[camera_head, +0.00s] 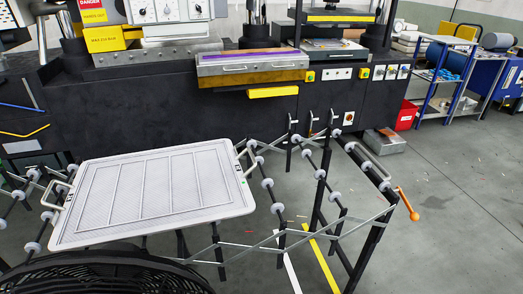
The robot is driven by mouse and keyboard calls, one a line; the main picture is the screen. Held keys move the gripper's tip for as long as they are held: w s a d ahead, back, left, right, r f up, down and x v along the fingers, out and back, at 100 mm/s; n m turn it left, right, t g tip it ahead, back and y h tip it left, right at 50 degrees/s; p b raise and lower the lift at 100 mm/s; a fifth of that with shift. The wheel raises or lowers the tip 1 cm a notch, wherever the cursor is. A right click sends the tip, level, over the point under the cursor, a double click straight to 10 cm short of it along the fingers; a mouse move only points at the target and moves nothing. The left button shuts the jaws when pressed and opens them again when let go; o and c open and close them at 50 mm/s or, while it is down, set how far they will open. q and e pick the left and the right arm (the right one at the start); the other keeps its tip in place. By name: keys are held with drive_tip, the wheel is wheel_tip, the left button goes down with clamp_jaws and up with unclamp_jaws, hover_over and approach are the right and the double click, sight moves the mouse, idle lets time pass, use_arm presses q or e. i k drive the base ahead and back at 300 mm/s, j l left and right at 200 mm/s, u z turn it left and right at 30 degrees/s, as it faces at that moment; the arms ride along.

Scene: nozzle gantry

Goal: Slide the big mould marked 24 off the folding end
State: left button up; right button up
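A big pale mould (160,192) with a flat ribbed panel lies on the rollers in the left half of the head view. It has a metal handle at its left and right ends. Small dark and green marks show near its right edge, but I cannot read a number. The folding roller conveyor (267,183) has crossed metal struts and white rollers on dark bars. Its bare end (375,164) reaches to the right of the mould, with a curved metal handle and an orange lever (407,203). Neither of my grippers is in view.
Black machines (170,110) with yellow boxes and control panels stand behind the conveyor. A dark ribbed object (100,278) covers the bottom left. A red bin (406,116) and a blue shelf cart (440,82) stand back right. The grey floor at right is largely open.

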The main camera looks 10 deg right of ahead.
sight(120, 198)
drive_tip(key=i+l+u, duration=0.1)
drive_tip(key=l, duration=0.35)
drive_tip(key=i+l+u, duration=0.1)
drive_tip(key=l, duration=0.35)
drive_tip(key=i+l+u, duration=0.1)
drive_tip(key=l, duration=0.4)
drive_tip(key=i+l+u, duration=0.1)
drive_tip(key=l, duration=0.35)
drive_tip(key=i, duration=0.1)
